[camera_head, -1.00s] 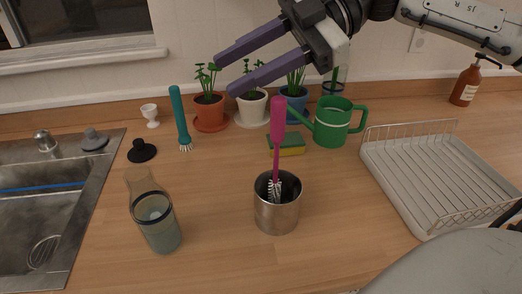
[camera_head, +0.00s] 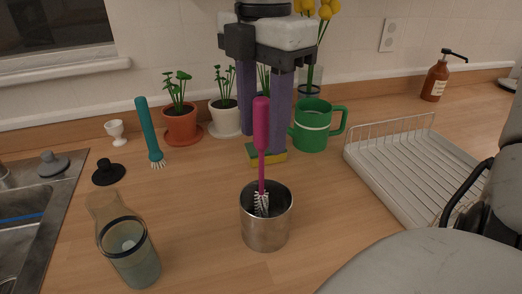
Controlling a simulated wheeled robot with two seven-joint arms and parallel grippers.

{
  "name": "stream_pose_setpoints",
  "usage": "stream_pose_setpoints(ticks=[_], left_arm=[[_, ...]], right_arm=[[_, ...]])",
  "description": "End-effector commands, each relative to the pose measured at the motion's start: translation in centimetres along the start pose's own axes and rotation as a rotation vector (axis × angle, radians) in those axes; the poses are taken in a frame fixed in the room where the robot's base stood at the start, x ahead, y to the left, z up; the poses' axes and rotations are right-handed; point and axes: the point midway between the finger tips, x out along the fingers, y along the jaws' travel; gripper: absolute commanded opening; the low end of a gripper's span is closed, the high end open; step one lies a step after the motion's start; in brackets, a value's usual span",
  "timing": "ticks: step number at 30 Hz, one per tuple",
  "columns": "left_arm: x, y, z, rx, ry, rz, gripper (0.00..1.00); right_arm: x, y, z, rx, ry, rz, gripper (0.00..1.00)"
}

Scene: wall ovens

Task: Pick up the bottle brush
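The bottle brush has a magenta handle (camera_head: 261,128) and white bristles (camera_head: 262,204). It stands upright in a round metal cup (camera_head: 265,228) on the wooden counter. My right gripper (camera_head: 263,152) points down behind the brush handle as seen from the head. Its two purple fingers are apart, one on each side of the handle in the picture, with nothing between them that I can see held. Whether the fingers are level with the handle in depth is hard to tell. My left gripper is not in view.
A yellow-green sponge (camera_head: 247,157) lies by the fingertips. A green mug (camera_head: 312,128) and white dish rack (camera_head: 400,190) stand to the right, potted plants (camera_head: 181,124) behind. Bare counter (camera_head: 195,200) lies left of the cup.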

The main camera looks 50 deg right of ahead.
Motion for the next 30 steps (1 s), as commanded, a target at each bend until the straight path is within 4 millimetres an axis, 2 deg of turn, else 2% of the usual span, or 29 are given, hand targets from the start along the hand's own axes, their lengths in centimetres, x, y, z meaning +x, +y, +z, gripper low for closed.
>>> stream_pose_setpoints(ticks=[12, 20, 27, 30], left_arm=[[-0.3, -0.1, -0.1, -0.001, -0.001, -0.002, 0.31], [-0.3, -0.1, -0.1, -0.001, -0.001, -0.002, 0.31], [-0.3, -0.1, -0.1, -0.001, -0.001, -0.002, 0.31], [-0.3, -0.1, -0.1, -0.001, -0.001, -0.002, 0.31]], right_arm=[[5.0, 0.2, 0.3, 0.001, 0.002, -0.001, 0.4], [5.3, 0.3, 0.3, 0.001, 0.002, 0.002, 0.4], [5.3, 0.3, 0.3, 0.001, 0.002, 0.002, 0.01], [5.3, 0.3, 0.3, 0.001, 0.002, 0.002, 0.0]])
